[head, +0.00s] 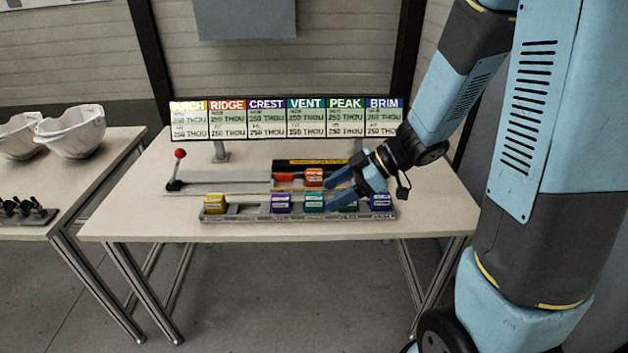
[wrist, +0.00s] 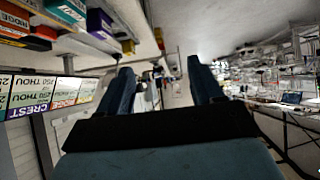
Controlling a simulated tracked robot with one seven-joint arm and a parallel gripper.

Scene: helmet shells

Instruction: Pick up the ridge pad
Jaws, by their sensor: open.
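The ridge pad (head: 314,177) is a small orange-red block with a pale label. In the head view it sits at the back of the fixture, behind the row of other pads. In the wrist view an orange-red block lettered RIDGE (wrist: 15,17) shows at the upper left edge, partly cut off. My gripper (head: 332,188) is open and empty, just right of the ridge pad, with its blue fingers pointing left. In the wrist view the gripper (wrist: 162,82) has clear space between its fingers.
A grey tray (head: 250,217) at the front holds yellow (head: 215,203), purple (head: 281,203), teal (head: 314,202), green and blue (head: 381,201) pads. My gripper partly covers the green one. A lever with a red knob (head: 180,153) stands left; a label board (head: 287,118) stands behind.

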